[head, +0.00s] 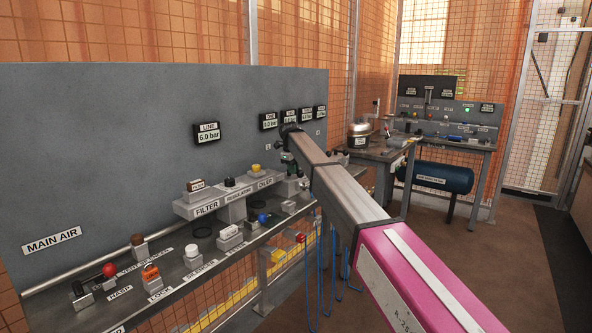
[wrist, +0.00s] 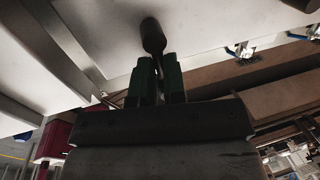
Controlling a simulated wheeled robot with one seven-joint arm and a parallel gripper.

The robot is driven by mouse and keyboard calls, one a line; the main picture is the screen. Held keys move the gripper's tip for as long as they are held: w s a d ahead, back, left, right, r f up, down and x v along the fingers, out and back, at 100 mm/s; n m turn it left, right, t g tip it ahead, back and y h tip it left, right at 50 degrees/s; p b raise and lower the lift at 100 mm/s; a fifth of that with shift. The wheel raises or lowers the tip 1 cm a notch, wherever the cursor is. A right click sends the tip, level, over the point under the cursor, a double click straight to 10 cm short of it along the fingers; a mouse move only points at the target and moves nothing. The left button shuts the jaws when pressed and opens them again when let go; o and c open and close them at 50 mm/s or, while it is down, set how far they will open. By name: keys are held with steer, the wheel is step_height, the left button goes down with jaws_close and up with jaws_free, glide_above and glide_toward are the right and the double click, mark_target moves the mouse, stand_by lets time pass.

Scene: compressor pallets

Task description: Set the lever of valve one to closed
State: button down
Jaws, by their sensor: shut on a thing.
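In the wrist view, my gripper (wrist: 156,80) has its two green fingers closed on a dark lever (wrist: 153,36). The lever's rounded end sticks out beyond the fingertips. In the head view, my gripper (head: 288,160) is at the far right end of the grey panel, beside the bench, and mostly hidden by my own arm. The valve body and any label "one" on it are hidden there, so I cannot read which valve the lever belongs to or its exact setting. A display marked ONE (head: 268,121) hangs on the panel above; its figure is too small to read surely.
The grey bench (head: 75,318) carries a filter block (head: 205,207), a red-knobbed lever (head: 108,271), and several small parts. The LINE display (head: 208,133) reads 6.0 bar. A second table (head: 378,152) and a blue tank (head: 445,177) stand behind. The brown floor at right is clear.

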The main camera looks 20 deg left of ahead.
steer(key=shift+s+d+f, duration=0.15)
steer(key=shift+d, duration=0.6)
steer(key=c, duration=1.2)
jaws_free()
steer(key=shift+d, duration=0.1)
steer(key=shift+a+r, duration=0.2)
steer(key=shift+a, duration=0.1)
steer(key=shift+a+r, duration=0.1)
steer(key=shift+r, duration=0.15)
steer(key=r, duration=0.3)
steer(key=s+r, duration=0.1)
steer(key=r, duration=0.2)
steer(key=s+r, duration=0.1)
steer(key=r, duration=0.3)
steer(key=shift+a, duration=0.1)
